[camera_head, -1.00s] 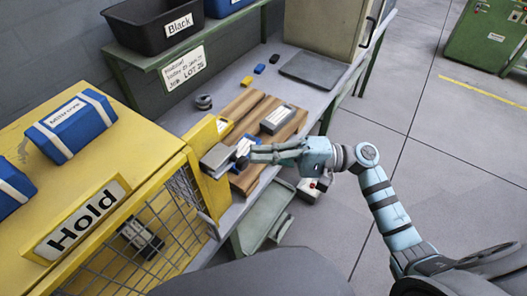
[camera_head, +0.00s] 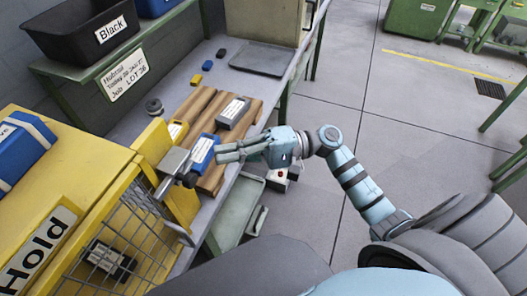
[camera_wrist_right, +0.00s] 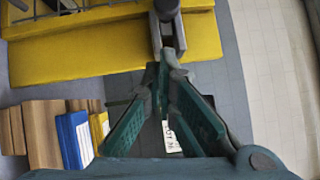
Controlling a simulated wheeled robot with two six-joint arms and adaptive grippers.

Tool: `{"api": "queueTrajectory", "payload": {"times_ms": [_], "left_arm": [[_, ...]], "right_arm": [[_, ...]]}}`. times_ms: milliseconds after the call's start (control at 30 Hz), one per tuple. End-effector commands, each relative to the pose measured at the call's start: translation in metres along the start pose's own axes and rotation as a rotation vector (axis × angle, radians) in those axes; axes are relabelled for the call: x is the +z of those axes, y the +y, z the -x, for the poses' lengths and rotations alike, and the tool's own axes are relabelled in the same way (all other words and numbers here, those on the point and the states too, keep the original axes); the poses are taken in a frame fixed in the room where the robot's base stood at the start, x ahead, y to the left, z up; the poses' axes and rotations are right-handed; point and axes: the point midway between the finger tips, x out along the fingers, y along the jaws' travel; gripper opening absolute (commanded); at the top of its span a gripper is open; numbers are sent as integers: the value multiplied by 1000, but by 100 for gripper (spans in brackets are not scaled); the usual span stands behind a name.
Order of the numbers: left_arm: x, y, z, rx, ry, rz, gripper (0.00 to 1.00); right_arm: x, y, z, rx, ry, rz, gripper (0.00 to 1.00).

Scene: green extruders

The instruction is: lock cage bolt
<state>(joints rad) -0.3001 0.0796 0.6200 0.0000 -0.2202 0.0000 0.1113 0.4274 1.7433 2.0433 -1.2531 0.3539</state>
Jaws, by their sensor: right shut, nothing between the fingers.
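The yellow cage (camera_head: 75,165) stands at the left in the head view, with its mesh door (camera_head: 130,235) facing front. The grey metal bolt (camera_head: 174,162) is at the cage's right corner, beside a yellow plate. In the right wrist view the bolt (camera_wrist_right: 168,32) is at the top centre, just beyond the fingertips. My right gripper (camera_head: 222,151) is shut and empty, to the right of the bolt in the head view. Its fingers (camera_wrist_right: 164,72) also show in the wrist view; whether they touch the bolt I cannot tell. My left gripper is not in view.
A slatted wooden pallet (camera_head: 193,105) on the bench behind the gripper carries a blue box (camera_head: 203,150), a grey box (camera_head: 234,112) and a yellow one. A black bin (camera_head: 82,30) stands on the shelf.

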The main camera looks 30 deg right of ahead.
Motion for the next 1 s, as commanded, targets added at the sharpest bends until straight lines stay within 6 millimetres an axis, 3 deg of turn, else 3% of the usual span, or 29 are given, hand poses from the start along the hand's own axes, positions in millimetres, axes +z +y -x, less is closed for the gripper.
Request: {"api": "queueTrajectory", "payload": {"times_ms": [200,400,1000], "left_arm": [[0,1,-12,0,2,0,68],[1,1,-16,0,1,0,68],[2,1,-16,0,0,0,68]], "right_arm": [[0,3,53,8,-2,-4,0],[0,1,82,4,-3,-4,0],[0,-1,89,2,-2,-1,0]]}}
